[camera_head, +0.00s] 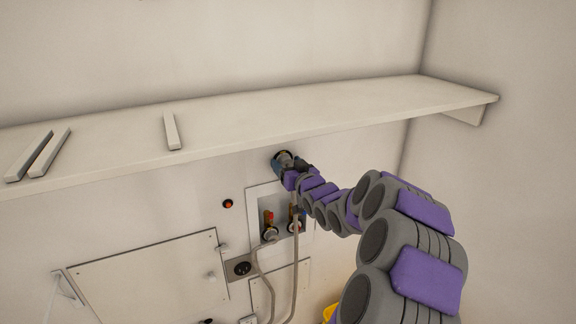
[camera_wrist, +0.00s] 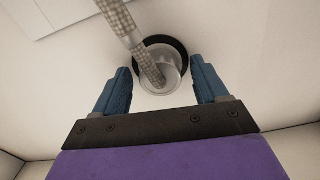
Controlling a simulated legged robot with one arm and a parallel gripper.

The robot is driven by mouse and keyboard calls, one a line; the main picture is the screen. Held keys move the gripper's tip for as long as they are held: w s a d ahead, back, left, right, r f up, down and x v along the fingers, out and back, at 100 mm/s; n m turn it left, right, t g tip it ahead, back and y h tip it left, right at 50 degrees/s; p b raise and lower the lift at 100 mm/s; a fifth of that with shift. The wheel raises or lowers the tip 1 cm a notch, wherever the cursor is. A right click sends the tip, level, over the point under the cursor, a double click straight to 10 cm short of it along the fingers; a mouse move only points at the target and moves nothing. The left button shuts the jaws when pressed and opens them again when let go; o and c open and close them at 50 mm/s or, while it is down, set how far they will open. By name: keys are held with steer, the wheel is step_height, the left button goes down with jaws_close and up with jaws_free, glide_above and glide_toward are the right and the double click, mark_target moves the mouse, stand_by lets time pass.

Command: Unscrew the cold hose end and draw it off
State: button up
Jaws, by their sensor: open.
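In the wrist view a braided hose (camera_wrist: 122,22) runs down from the top into a pale round fitting (camera_wrist: 158,78) with a dark ring behind it. I cannot tell from this view whether this is the cold hose end. My gripper (camera_wrist: 160,67) is open, with its blue fingers either side of the fitting and gaps showing on both sides. In the head view my gripper (camera_head: 284,163) is above a recessed wall box. In the box, a left hose end (camera_head: 270,234) is below a red handle (camera_head: 269,217), and a right hose end (camera_head: 295,226) is partly hidden by my arm.
A long pale shelf (camera_head: 250,118) juts from the wall just above my gripper, with several white strips on it. Two grey hoses (camera_head: 295,270) hang below the box. A black socket (camera_head: 242,268) and a panel (camera_head: 150,283) are to the left. Something yellow (camera_head: 329,313) is low down.

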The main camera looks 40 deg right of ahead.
steer(key=shift+s+r, duration=0.1)
steer(key=shift+s, duration=0.55)
steer(key=v, duration=1.4)
steer(key=shift+s+f, duration=0.25)
steer(key=shift+b+v, duration=0.6)
steer(key=shift+v, duration=0.2)
steer(key=w+d+n+y+p, duration=0.1)
steer(key=w+p, duration=0.3)
steer(key=w, duration=0.1)
steer(key=w+d+n+y+p, duration=0.1)
steer(key=w+n+p, duration=0.1)
steer(key=w+p, duration=0.3)
steer(key=w+d+f+n+y+p, duration=0.1)
steer(key=w+d+n+p, duration=0.1)
steer(key=w+p, duration=0.3)
steer(key=shift+w+f+t+y, duration=0.1)
steer(key=shift+w+t+y, duration=0.25)
steer(key=shift+w, duration=0.35)
